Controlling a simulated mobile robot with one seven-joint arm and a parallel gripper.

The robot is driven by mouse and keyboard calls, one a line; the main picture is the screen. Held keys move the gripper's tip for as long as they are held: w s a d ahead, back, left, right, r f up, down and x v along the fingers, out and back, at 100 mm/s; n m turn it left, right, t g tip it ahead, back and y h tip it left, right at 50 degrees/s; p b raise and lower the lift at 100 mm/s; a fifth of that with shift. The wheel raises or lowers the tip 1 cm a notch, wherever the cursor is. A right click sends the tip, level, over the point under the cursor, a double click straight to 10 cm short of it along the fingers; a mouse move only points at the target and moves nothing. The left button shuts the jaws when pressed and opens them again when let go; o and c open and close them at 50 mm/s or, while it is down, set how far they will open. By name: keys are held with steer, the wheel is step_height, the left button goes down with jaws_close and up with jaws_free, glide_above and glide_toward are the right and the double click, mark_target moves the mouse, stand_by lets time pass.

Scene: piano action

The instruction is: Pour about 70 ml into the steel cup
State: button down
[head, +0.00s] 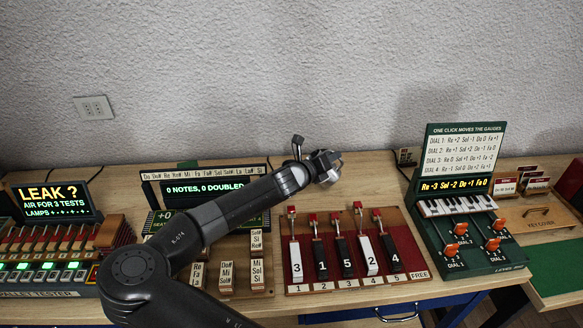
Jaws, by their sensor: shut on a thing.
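No steel cup and no pouring vessel can be made out in the head view. My gripper (329,168) is above the back of the table, past the far edge of the red rack. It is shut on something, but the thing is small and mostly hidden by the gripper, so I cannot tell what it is. My arm reaches across the front left and covers part of the table.
The red rack (352,285) holds numbered keys with red-headed hammers. A green dial stand (466,190) is at right, beside a wooden key cover (540,219). At left are a LEAK? display (52,201) and a lit tester (45,266). Bare tabletop shows behind the rack.

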steer(key=shift+s+d+f+m+y+b, duration=0.1)
steer(key=shift+s+d+f+m+y, duration=0.4)
steer(key=shift+d+f+m+y, duration=0.5)
steer(key=shift+s+d+f+m+y+b, duration=0.15)
steer(key=shift+s+d+f+m+y, duration=0.55)
steer(key=shift+d+m, duration=0.55)
steer(key=shift+s+d+f+m+y+b, duration=0.1)
steer(key=shift+s+d+f+m+y, duration=0.2)
steer(key=shift+d+f+m+y, duration=0.55)
steer(key=shift+d+f+h, duration=0.15)
steer(key=shift+d+h, duration=0.1)
